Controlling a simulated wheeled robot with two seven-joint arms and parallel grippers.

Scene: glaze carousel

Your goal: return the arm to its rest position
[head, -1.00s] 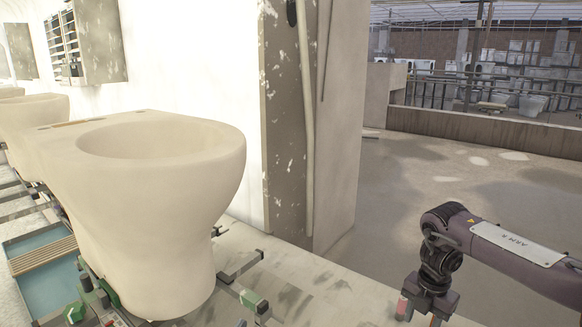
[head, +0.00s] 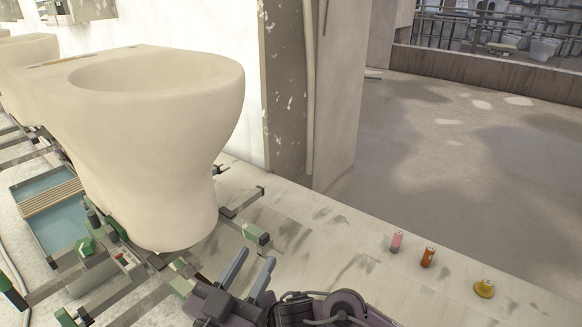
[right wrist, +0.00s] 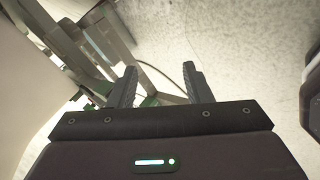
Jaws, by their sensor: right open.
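Bars with green clamps (head: 256,234) stick out around the bowl's foot. A pink (head: 397,241), an orange (head: 428,256) and a yellow (head: 484,288) small item stand along the pale ledge. A blue tray (head: 55,225) lies at left. Open floor (head: 450,150) lies beyond.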

